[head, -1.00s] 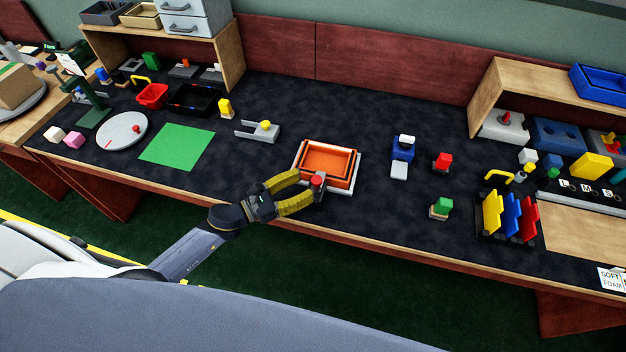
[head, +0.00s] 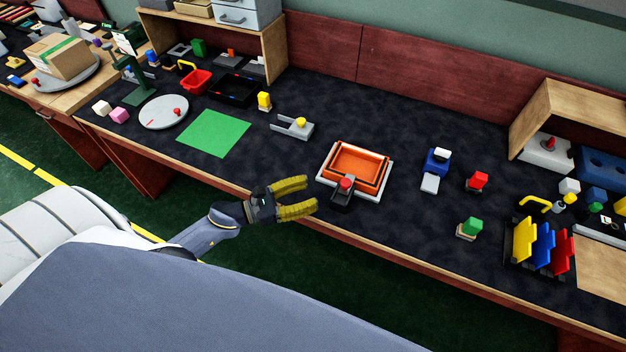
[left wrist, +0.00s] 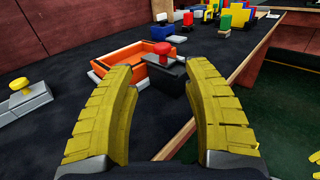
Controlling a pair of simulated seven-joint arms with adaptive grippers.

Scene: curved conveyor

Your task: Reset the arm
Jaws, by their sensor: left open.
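My left gripper (head: 310,195) has yellow padded fingers and is open and empty. In the head view it is at the table's front edge, left of the orange tray (head: 357,168). In the left wrist view its fingers (left wrist: 165,75) are spread apart, with a dark block with a red knob (left wrist: 165,50) showing beyond and between the tips, apart from them. That block stands at the front of the orange tray. My left arm (head: 205,232) reaches in from the lower left. My right gripper is not in view.
A green mat (head: 214,133), a round grey plate (head: 164,112) and a grey fork-shaped holder with a yellow knob (head: 293,127) lie to the left. A blue block (head: 437,160) and a rack of coloured plates (head: 540,245) stand to the right.

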